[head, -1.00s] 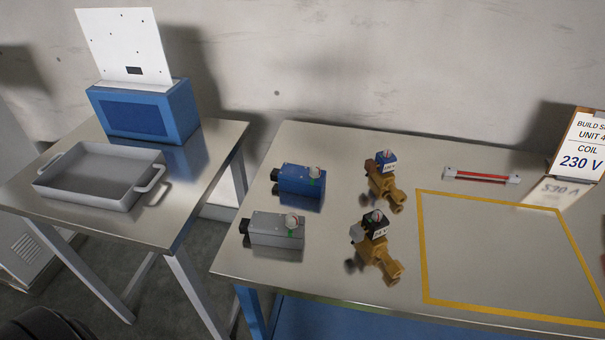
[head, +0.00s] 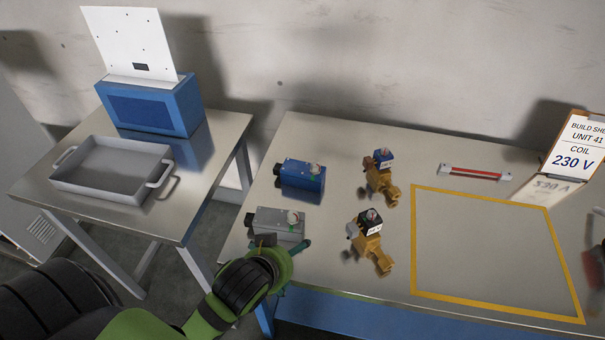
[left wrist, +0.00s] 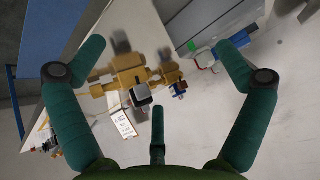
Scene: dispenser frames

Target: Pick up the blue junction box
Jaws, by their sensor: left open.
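The blue junction box (head: 303,176) lies on the right-hand table near its left end, with a pale round knob on top. The similar grey box (head: 272,223) lies just in front of it, nearer me. My left gripper (head: 285,246) is open and empty at the near side of the grey box, partly covering it and apart from the blue box.
Two brass valves, one blue-topped (head: 382,178) and one black-topped (head: 371,241), stand right of the boxes. A grey tray (head: 75,182) is on the left table. A red-dark shape, possibly my right gripper, is at the right edge.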

